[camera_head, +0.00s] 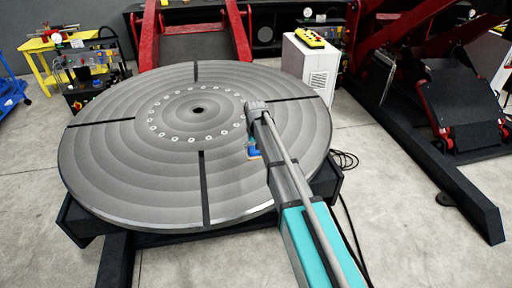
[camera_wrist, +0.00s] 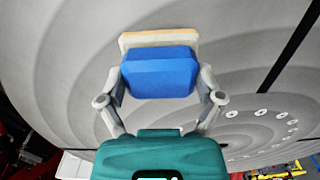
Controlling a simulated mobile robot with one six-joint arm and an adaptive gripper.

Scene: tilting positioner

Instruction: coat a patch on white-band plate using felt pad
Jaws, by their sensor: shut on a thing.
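The felt pad is a blue block (camera_wrist: 160,75) with a pale tan felt layer (camera_wrist: 158,39) on its far side. In the wrist view my gripper (camera_wrist: 160,82) is shut on the blue block, one finger at each side. The felt faces the grey disc, and I cannot tell whether it touches. In the head view my gripper (camera_head: 254,143) is over the right part of the disc, and a bit of the blue block (camera_head: 253,151) shows beside my arm. I cannot make out a white-band plate in either view; my arm hides part of the disc.
The large round grey positioner disc (camera_head: 110,165) has dark radial slots, a ring of bolt holes and a centre hole. A white cabinet with a yellow control box (camera_head: 311,38) stands behind it at the right. Red machine frames (camera_head: 150,35) stand behind. Black cables lie on the floor at the right.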

